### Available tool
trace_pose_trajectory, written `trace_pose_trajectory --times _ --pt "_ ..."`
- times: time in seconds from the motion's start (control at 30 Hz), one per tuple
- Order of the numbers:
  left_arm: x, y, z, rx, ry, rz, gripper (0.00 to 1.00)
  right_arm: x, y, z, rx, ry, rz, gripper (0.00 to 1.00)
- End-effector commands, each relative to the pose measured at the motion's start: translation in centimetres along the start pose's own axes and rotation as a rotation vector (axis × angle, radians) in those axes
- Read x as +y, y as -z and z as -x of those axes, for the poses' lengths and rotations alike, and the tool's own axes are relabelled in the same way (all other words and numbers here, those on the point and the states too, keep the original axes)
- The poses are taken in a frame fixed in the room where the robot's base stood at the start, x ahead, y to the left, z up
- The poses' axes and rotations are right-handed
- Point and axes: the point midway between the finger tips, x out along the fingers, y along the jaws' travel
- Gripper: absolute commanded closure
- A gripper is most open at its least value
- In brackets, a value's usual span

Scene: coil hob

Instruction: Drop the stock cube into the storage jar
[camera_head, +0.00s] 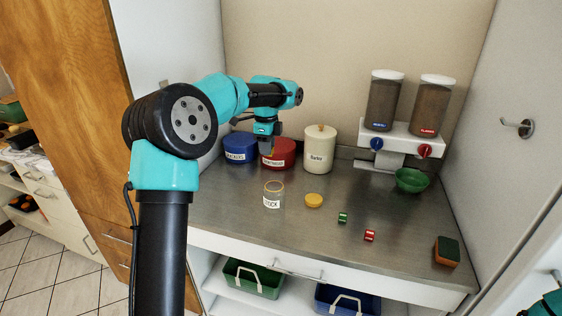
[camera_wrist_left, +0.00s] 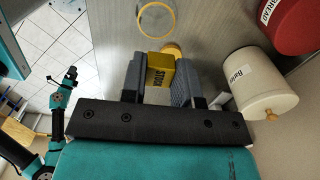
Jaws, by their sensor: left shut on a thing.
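My left gripper (camera_head: 268,152) is above the counter at the back left, in front of the red canister. The cube is hard to make out in the head view. The open glass storage jar (camera_head: 272,196), labelled STOCK, stands upright on the counter, nearer the front than the gripper. Its round rim (camera_wrist_left: 139,19) shows beyond the fingertips in the left wrist view. My right gripper (camera_wrist_left: 70,76) appears small at the left there; its jaws are unclear.
A yellow lid (camera_head: 314,201) lies right of the jar. Blue (camera_head: 240,147), red (camera_head: 280,153) and cream (camera_head: 319,152) canisters stand behind. A green packet (camera_head: 343,217), red packet (camera_head: 370,236), green bowl (camera_head: 411,181), sponge (camera_head: 447,252) and dispenser (camera_head: 401,130) are to the right.

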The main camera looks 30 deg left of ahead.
Motion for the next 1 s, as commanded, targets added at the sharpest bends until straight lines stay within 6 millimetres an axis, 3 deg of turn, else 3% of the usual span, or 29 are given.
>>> trace_pose_trajectory --times 0.53,1.0 --pt "-0.1 -0.2 -0.4 0.000 -0.001 0.000 0.94 0.0 0.0 0.0 0.000 0.000 0.000 0.05" --pt "-0.1 -0.2 -4.9 -0.001 -0.001 0.001 0.94 0.0 0.0 0.0 0.000 0.000 0.000 0.05"
